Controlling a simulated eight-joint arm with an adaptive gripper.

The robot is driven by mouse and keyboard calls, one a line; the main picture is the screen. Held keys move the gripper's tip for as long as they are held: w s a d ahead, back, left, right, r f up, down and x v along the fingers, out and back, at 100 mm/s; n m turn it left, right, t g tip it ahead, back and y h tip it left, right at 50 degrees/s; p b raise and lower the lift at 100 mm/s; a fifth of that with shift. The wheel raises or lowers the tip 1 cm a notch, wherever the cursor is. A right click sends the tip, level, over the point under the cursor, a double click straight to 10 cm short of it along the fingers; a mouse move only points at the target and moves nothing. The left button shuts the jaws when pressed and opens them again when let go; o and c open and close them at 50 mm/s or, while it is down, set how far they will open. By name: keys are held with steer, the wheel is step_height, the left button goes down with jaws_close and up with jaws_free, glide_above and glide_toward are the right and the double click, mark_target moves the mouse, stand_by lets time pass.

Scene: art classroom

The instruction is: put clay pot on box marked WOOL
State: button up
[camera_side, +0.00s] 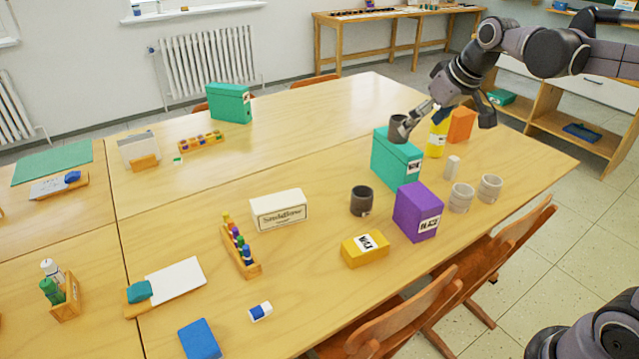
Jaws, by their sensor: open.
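A dark grey pot (397,127) stands upright on the top of a teal box (391,160), whose white label I cannot read for sure. My gripper (407,129) is open beside this pot, at its right; I cannot tell whether a finger touches it. A second dark pot (361,201) stands on the table in front of the teal box. A purple box (409,211) and a low yellow box (358,251) also bear white labels, with lettering too small to read surely. Two pale ribbed pots, one nearer (461,198) and one farther right (489,188), stand on the table.
A small white cylinder (452,167) stands near the pale pots. A yellow bottle (437,138) and orange box (462,125) stand behind the teal box. A white box (279,210) and a wooden rack (241,251) are to the left. The table's (310,140) back middle is clear.

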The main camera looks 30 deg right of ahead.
steer(key=s+a+f, duration=0.3)
steer(key=s+f, duration=0.1)
steer(key=s, duration=0.3)
steer(key=s+a+f+t, duration=0.1)
steer(key=s+a+f, duration=0.2)
steer(key=s+f, duration=0.2)
steer(key=s, duration=0.3)
steer(key=shift+s+a+f, duration=0.2)
steer(key=shift+a+f, duration=0.1)
steer(key=shift+a, duration=0.05)
